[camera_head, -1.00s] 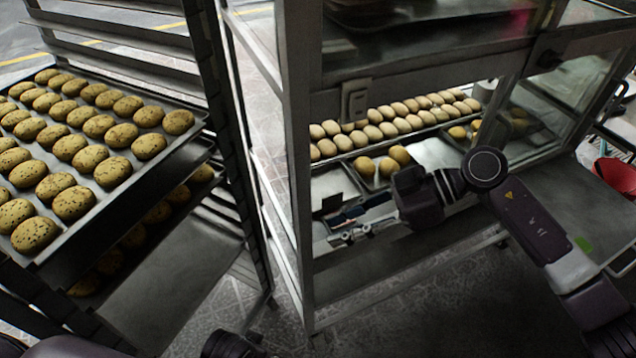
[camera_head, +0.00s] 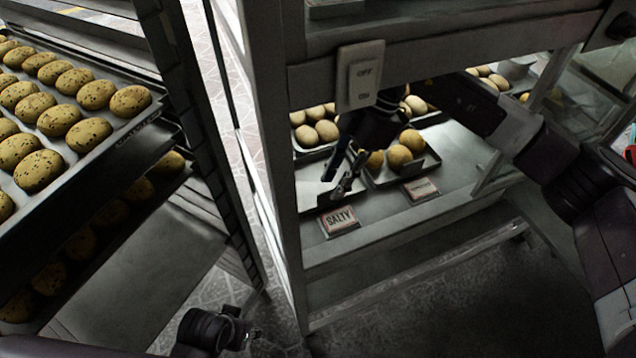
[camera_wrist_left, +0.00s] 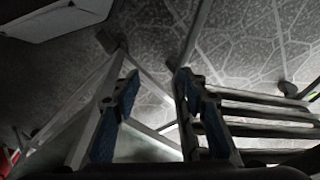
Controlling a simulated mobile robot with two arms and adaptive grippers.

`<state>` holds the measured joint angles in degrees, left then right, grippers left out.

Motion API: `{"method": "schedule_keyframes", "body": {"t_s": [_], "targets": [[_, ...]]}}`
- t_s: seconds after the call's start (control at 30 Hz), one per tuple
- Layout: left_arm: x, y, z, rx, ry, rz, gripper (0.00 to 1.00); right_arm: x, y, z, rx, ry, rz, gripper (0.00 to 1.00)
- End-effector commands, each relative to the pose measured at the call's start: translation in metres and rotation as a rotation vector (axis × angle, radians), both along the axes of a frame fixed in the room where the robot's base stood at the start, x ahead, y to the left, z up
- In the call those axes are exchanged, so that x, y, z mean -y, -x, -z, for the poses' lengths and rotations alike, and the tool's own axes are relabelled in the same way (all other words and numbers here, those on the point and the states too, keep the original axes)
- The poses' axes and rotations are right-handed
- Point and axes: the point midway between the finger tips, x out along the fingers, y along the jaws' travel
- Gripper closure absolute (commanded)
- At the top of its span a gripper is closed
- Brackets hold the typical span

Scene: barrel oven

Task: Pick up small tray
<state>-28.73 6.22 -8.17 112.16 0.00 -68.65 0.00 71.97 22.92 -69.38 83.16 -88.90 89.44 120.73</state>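A small empty tray (camera_head: 309,190) lies on the lower shelf of the display cabinet, behind the "SALTY" sign (camera_head: 339,221). To its right a second small tray (camera_head: 429,159) holds several round buns. My right gripper (camera_head: 342,190) points down at the right edge of the empty tray, beside the gap between the two trays. Its fingers overlap in view, so I cannot tell whether they touch or grip the rim. My left gripper (camera_wrist_left: 155,105) is open and empty over the floor; it also shows low in the head view (camera_head: 232,330).
A cabinet post and a beam with an on/off switch (camera_head: 362,76) stand close to my right wrist. A second sign (camera_head: 421,188) stands before the bun tray. At left, a rack holds a large tray of seeded buns (camera_head: 95,135). The floor in front is clear.

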Motion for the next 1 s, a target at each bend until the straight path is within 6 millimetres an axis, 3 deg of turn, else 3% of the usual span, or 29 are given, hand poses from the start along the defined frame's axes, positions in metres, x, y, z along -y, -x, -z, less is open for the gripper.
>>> {"method": "schedule_keyframes", "body": {"t_s": [0.03,0.2,0.5,0.73,1.0], "targets": [[0.000,-0.001,-0.004,0.006,0.000,0.000,0.60,-0.002,0.002,0.012,-0.005,0.001,-0.001,0.74],[0.000,-0.002,-0.017,0.010,0.000,-0.001,0.60,-0.008,0.005,0.032,-0.003,-0.001,-0.001,0.74],[0.000,-0.002,-0.020,0.010,0.000,-0.002,0.60,-0.010,0.005,0.036,-0.001,-0.002,0.000,0.74],[0.000,-0.002,-0.020,0.010,0.000,-0.002,0.60,-0.010,0.005,0.036,-0.001,-0.002,0.000,0.98],[0.000,-0.002,-0.020,0.010,0.001,-0.002,0.60,-0.010,0.005,0.035,0.000,-0.002,0.000,1.00]]}}
